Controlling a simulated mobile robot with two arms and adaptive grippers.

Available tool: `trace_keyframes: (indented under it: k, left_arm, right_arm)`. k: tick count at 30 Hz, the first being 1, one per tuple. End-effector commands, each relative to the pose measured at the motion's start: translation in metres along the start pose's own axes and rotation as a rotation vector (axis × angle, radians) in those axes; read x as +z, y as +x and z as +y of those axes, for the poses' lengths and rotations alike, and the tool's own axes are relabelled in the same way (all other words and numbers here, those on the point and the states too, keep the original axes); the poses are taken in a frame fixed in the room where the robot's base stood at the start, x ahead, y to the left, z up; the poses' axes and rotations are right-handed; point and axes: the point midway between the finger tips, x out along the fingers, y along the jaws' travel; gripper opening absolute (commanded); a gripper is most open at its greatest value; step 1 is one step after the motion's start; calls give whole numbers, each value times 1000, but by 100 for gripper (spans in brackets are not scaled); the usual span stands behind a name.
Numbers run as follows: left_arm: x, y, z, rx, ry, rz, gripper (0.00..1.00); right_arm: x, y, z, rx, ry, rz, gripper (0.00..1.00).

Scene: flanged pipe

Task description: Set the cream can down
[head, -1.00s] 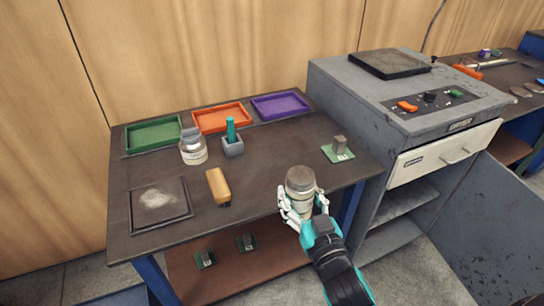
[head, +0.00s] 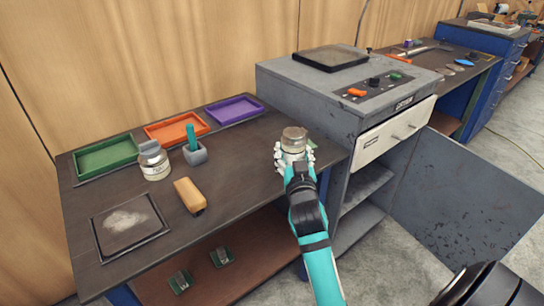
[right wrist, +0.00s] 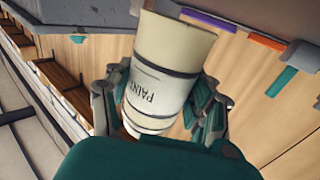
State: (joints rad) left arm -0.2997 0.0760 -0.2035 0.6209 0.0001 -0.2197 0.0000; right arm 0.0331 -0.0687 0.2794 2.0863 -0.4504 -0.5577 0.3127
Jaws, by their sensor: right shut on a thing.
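The cream can (head: 293,141) has a brown-grey lid and is held upright in my right gripper (head: 294,158) over the right front part of the dark workbench (head: 240,165). In the right wrist view the can (right wrist: 165,75) fills the middle, with lettering reading PAINT and dark bands. The fingers of my right gripper (right wrist: 160,105) close on both its sides. I cannot tell whether the can's base touches the bench. My left gripper is not in view.
Green (head: 105,157), orange (head: 176,128) and purple (head: 233,110) trays line the back. A grey machine (head: 340,100) adjoins right.

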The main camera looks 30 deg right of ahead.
Motion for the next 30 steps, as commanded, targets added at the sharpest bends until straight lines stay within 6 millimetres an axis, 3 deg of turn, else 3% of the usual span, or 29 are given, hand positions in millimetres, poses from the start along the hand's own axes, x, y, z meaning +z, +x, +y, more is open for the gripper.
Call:
trace_keyframes:
  k: [3,9,14,21,30]
  left_arm:
    - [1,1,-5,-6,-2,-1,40]
    - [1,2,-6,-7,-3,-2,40]
    - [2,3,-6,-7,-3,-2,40]
    - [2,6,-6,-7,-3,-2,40]
    - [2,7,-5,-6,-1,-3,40]
  right_arm:
    - [1,22,-25,-1,4,3,9]
    - [4,42,-48,0,1,4,9]
    - [10,46,-53,0,-1,2,9]
    - [40,45,-52,0,-1,1,9]
    - [42,45,-52,-1,0,4,9]
